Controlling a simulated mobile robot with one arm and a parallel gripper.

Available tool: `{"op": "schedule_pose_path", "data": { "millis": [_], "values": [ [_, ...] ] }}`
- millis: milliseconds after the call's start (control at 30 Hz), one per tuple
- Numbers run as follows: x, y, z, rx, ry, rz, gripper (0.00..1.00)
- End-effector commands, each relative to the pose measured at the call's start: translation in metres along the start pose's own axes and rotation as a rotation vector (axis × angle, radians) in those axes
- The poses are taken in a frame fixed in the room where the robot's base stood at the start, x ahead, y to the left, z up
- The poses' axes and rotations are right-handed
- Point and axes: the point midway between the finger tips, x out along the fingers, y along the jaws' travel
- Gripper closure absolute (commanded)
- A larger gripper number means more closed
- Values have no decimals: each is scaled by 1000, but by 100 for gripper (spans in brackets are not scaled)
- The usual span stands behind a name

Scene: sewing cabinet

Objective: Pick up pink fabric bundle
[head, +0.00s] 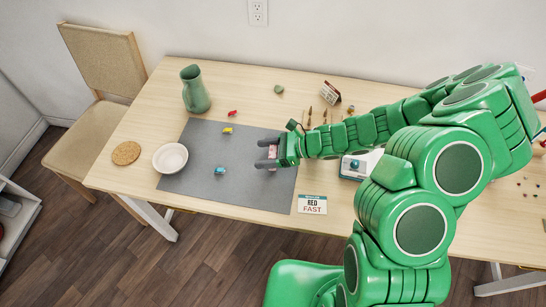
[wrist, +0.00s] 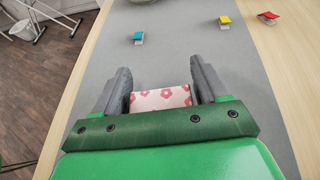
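The pink fabric bundle (wrist: 160,98), pale with darker pink flowers, lies between the two fingers of my gripper (wrist: 160,88) in the wrist view. It spans about the whole gap between the fingers, but I cannot tell whether they press on it. In the head view my gripper (head: 266,153) is low over the right part of the grey mat (head: 215,150). Only a little of the pink bundle (head: 272,154) shows there between the dark fingers. I cannot tell whether the bundle rests on the mat or is held just above it.
A blue item (head: 220,171), a yellow item (head: 228,130) and a red item (head: 233,113) lie left of my gripper. A white bowl (head: 170,158), cork coaster (head: 126,153) and green jug (head: 195,90) stand further left. A "RED FAST" card (head: 312,204) lies near the front edge.

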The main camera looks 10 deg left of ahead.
Motion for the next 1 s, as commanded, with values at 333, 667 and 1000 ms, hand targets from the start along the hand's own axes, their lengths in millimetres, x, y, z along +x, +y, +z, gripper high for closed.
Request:
{"op": "schedule_pose_path", "data": {
  "millis": [333, 667, 1000],
  "values": [
    [0, 0, 0, 0, 0, 0, 66],
    [-2, 0, 5, 0, 0, 0, 66],
    [-16, 0, 40, -3, 0, 0, 66]
  ]
}}
